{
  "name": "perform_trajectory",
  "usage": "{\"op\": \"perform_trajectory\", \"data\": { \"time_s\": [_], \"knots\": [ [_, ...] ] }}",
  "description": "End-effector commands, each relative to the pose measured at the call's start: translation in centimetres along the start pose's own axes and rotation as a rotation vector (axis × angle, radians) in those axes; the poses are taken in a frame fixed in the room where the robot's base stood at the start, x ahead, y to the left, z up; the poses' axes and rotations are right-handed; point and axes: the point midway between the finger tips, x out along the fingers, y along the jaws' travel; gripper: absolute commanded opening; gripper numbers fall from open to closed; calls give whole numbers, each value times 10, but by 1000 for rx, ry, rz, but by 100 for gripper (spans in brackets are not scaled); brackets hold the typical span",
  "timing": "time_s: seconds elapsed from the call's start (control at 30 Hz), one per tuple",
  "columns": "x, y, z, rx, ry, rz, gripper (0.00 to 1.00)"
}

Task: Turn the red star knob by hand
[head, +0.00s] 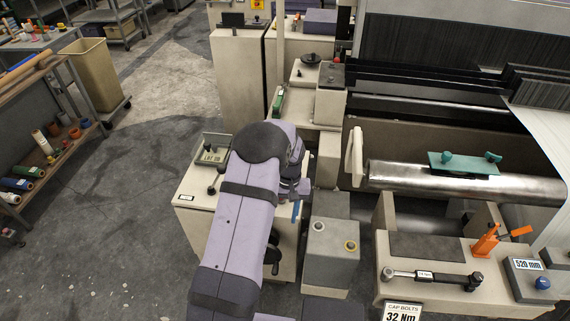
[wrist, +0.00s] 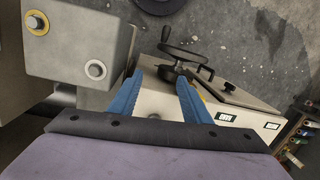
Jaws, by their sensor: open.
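I cannot make out a red star knob clearly in either view. A tiny reddish spot shows on the small box (head: 331,76) at the upper middle of the head view, too small to identify. My gripper (wrist: 160,80) has two blue fingers, apart with nothing between them. In the head view one blue fingertip of my gripper (head: 296,210) shows beside the grey button box (head: 330,243). In the wrist view a black handwheel (wrist: 190,52) lies beyond the fingertips; I see no contact. My arm covers part of the pale cabinet in the head view.
The button box (wrist: 80,45) is close on the left in the wrist view. A pale cabinet (head: 192,190) bears a tray and lever. A bench (head: 385,258) with a torque wrench (head: 435,277) and orange clamp (head: 487,241) stands right. Open floor (head: 120,200) lies left.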

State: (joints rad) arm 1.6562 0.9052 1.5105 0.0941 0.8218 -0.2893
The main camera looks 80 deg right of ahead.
Motion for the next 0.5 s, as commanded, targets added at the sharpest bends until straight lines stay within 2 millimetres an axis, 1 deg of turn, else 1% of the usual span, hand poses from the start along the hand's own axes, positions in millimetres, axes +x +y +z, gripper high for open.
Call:
{"op": "perform_trajectory", "data": {
  "time_s": [0.03, 0.07, 0.1, 0.2, 0.23, 0.3, 0.33, 0.5],
  "knots": [
    [-6, 1, -23, -56, 41, 3, 44],
    [-14, 2, -36, -91, 67, 6, 44],
    [-28, 4, -53, -140, 104, 12, 44],
    [-63, 5, -88, -291, 185, 34, 44],
    [-70, 4, -94, -338, 199, 38, 44],
    [-80, 3, -101, -441, 214, 46, 44],
    [-82, 2, -101, -481, 212, 46, 44],
    [-80, -2, -94, -681, 185, 43, 44]
  ]
}}
